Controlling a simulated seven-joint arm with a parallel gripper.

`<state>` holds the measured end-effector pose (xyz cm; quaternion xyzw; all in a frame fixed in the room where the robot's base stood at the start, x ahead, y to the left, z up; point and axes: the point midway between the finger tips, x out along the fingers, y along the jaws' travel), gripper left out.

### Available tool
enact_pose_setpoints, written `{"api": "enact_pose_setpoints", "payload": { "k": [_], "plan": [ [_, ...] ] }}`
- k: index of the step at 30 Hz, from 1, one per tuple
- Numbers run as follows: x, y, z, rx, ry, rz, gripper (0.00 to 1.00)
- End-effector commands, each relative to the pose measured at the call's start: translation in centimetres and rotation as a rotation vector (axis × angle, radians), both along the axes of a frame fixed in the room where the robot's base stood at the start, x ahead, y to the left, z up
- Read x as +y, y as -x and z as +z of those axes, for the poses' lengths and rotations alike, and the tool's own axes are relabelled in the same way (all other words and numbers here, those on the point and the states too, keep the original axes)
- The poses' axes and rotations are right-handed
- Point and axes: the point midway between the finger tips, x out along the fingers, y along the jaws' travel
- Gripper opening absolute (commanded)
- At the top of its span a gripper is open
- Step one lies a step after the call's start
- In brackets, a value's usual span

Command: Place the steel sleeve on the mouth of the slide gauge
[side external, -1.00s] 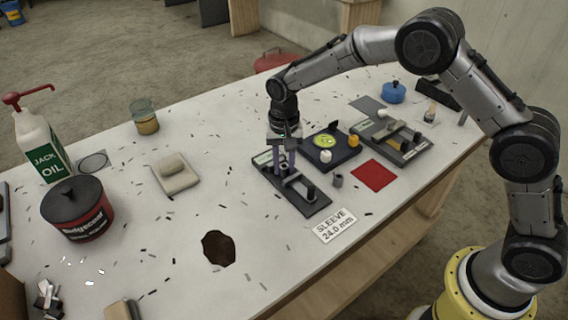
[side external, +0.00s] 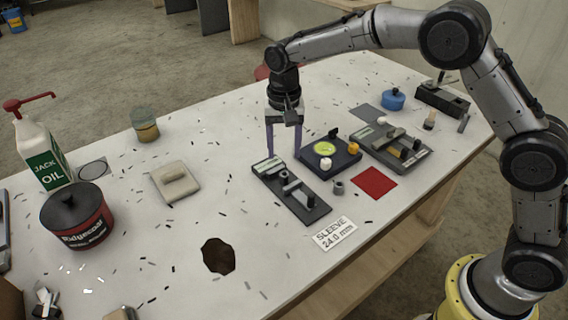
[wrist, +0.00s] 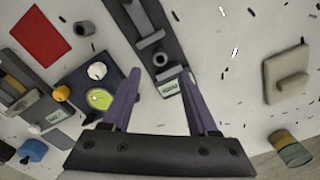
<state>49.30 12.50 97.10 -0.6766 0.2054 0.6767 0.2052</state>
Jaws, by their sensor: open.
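The slide gauge (side external: 313,212) is a dark plate with a grey bar and jaws, lying near the table's middle. A small steel ring, apparently the steel sleeve (side external: 284,178), sits at the far end of its bar, at the mouth; its open top shows in the wrist view (wrist: 160,59). I cannot tell how exactly it is seated. My gripper (side external: 284,156) is open and empty, pointing down above the far end of the gauge. In the wrist view, the fingers (wrist: 159,76) stand apart on either side, clear of the ring.
Another grey ring (side external: 338,187) stands between the gauge and a red square (side external: 374,182). A dark tray (side external: 345,160) with knobs and a second fixture (side external: 412,163) lie to the right. A sleeve label (side external: 334,233) lies in front.

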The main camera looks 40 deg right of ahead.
Motion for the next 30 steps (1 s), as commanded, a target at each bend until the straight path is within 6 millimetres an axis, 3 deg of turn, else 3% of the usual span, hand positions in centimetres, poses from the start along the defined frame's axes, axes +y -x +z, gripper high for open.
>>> {"api": "enact_pose_setpoints", "payload": {
  "k": [6, 17, 20, 23, 30],
  "plan": [
    [0.0, -0.1, 3.3, -0.003, -0.001, 0.000, 0.60],
    [-0.1, 0.0, 4.4, -0.003, -0.001, 0.001, 0.60],
    [-0.6, 0.7, 5.6, -0.017, -0.004, 0.015, 0.60],
    [-1.9, 2.5, 8.0, -0.054, -0.011, 0.054, 0.60],
    [-6.5, 11.0, 14.2, -0.188, -0.009, 0.210, 0.60]
  ]
}}
